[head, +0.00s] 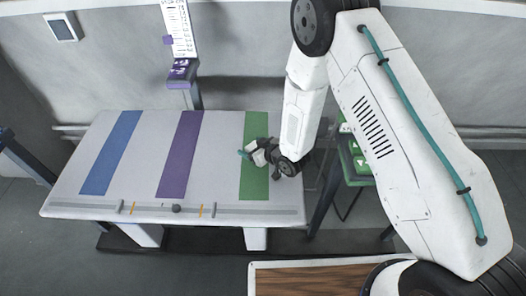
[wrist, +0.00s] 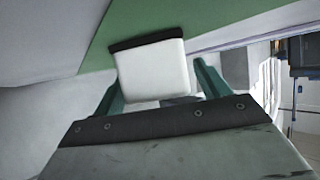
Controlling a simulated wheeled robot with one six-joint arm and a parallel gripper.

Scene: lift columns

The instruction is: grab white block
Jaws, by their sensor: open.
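The white block (wrist: 152,73) has a black band along its far edge in the wrist view. It is on or just over the green stripe (wrist: 215,18) of the table. My gripper (wrist: 157,92) is open, with one teal finger on each side of the block's near part; a gap shows at both sides. In the head view my gripper (head: 247,155) is low over the green stripe at the table's right end. The block is small there and partly hidden by the gripper. I cannot tell whether the fingers touch it.
The grey table (head: 150,160) also has a blue stripe (head: 112,152) and a purple stripe (head: 181,152), both bare. A purple lift column (head: 183,73) stands behind it, and a green one (head: 357,160) stands to the right. A rail with a small knob (head: 176,208) runs along the front edge.

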